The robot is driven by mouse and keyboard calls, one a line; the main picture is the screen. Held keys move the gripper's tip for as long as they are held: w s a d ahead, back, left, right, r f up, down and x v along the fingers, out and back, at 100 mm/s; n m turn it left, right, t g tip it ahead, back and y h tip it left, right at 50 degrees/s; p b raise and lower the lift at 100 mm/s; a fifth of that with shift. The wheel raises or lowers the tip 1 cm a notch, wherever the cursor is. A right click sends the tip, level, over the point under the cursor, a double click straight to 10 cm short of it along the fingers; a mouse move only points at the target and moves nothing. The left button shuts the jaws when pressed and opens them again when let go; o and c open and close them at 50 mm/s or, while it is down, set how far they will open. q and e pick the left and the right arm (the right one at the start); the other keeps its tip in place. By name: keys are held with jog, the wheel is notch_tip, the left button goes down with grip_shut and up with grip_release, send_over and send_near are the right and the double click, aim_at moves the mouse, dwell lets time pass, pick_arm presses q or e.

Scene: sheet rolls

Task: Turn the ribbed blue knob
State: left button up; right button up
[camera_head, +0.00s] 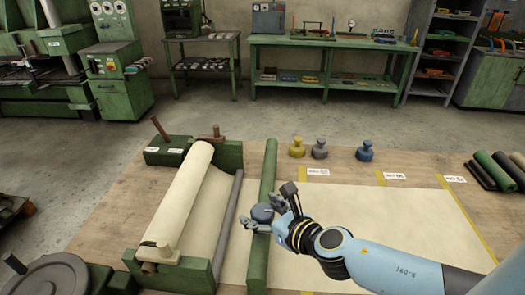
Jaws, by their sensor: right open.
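My right gripper (266,216) comes in from the lower right, its fingers apart near the green roll. A round, dark blue-grey knob-like thing (262,212) shows between the fingers, over the roll. Its ribs are too small to make out, and I cannot tell whether the fingers touch it. A brighter blue knob-shaped piece (365,151) stands upright on the table at the back, well apart from the gripper. My left gripper is not in view.
A cream sheet roll (184,199) lies in a green stand at left. The long green roll (262,185) lies across the cream sheet (385,226). Yellow (297,148) and grey (320,149) knob-shaped pieces stand at the back. Dark rolls (492,171) lie at right.

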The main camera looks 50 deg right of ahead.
jog(key=shift+s, duration=0.1)
jog(key=v, duration=1.2)
